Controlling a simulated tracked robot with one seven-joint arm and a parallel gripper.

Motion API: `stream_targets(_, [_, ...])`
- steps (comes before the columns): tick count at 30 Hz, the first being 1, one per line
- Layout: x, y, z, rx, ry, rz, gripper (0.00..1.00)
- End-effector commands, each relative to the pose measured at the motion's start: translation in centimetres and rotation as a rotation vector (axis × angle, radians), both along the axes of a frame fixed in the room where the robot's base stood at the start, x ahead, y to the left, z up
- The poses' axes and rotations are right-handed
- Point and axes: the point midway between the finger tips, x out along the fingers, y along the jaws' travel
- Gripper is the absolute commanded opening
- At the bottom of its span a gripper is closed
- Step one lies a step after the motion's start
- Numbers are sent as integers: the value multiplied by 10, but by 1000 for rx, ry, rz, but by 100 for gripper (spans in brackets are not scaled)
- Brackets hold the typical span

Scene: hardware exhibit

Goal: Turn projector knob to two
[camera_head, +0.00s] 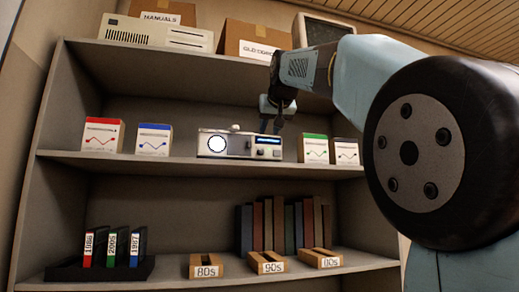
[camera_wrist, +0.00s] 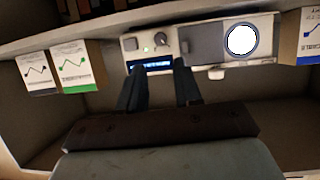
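The white projector (camera_head: 240,145) stands on the middle shelf, with a round bright lens on its left and a lit blue display on its right. In the wrist view the projector (camera_wrist: 207,44) appears upside down. A small dark knob (camera_wrist: 161,39) on its front panel lies beside the display (camera_wrist: 150,66); its setting is too small to read. My gripper (camera_head: 271,128) hovers at the projector's right part. In the wrist view my gripper (camera_wrist: 159,70) has its two fingers apart with nothing between them. The fingertips overlap the display's ends, apart from the knob in the picture.
Red (camera_head: 101,135) and blue (camera_head: 153,139) labelled boxes stand left of the projector; a green-labelled box (camera_head: 315,148) and another (camera_head: 345,151) stand close on its right. The upper shelf holds cartons. Binders, books and decade-labelled holders fill the lower shelf.

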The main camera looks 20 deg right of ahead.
Motion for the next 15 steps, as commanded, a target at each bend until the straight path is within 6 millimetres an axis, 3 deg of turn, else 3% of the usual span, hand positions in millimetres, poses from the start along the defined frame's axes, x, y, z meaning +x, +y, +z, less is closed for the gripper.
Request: stream_targets(15, [81,-5,-34,1,2,-1,34])
